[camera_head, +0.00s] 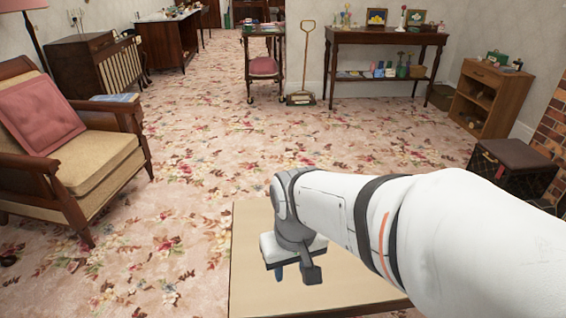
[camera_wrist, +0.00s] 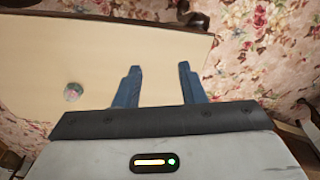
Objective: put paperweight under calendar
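A small round, glassy-looking thing (camera_wrist: 72,92), which looks like the paperweight, lies on the pale tabletop (camera_wrist: 60,135) in the wrist view. It does not show in the head view, where my arm covers part of the table. My gripper (camera_wrist: 159,68) is open, with two blue fingers apart and nothing between them. It is over the table, to the right of the round thing in the wrist view. In the head view my gripper (camera_head: 279,273) points down over the table (camera_head: 246,235). I cannot make out a calendar for certain.
An armchair (camera_head: 90,155) stands at left. A dark side table (camera_head: 385,38) at the back holds small upright frames, one yellow (camera_head: 377,17) and one green (camera_head: 415,18). A trolley (camera_head: 263,50), a broom-like tool (camera_head: 304,65) and a wooden cabinet (camera_head: 488,95) stand nearby. The flowered carpet (camera_head: 250,150) is mostly clear.

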